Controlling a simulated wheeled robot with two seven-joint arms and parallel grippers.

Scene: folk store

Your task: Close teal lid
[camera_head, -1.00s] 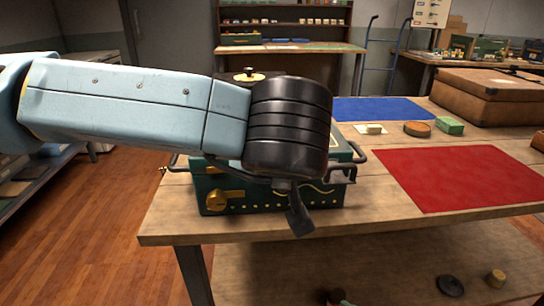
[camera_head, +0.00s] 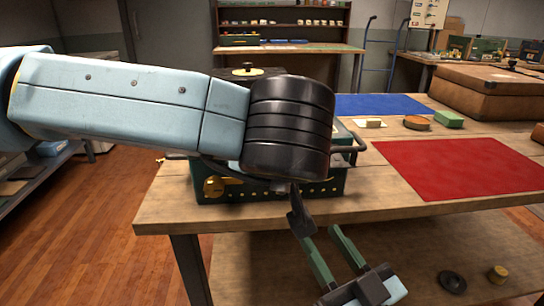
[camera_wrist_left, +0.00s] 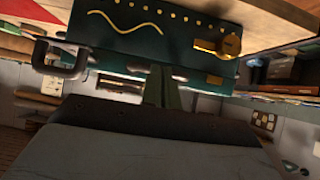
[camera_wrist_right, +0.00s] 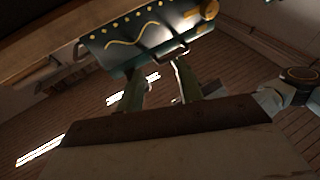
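The teal box (camera_head: 272,190) stands near the front edge of the wooden table, with a gold latch (camera_head: 220,186) and a dark side handle (camera_head: 352,146). My left forearm and black wrist cover most of its top, so the lid's position is hard to tell. A dark panel with a yellow disc (camera_head: 247,71) shows above my left arm; whether it is the raised lid is unclear. My left gripper (camera_wrist_left: 163,90) has its fingers together by the box; contact cannot be told. My right gripper (camera_head: 333,256) is open and empty, below and in front of the table edge.
A red mat (camera_head: 455,168) lies right of the box and a blue mat (camera_head: 380,106) behind. Small items, including a green block (camera_head: 449,120), lie between them and a brown case (camera_head: 490,95). A lower shelf (camera_head: 240,262) sits under the tabletop (camera_head: 180,205).

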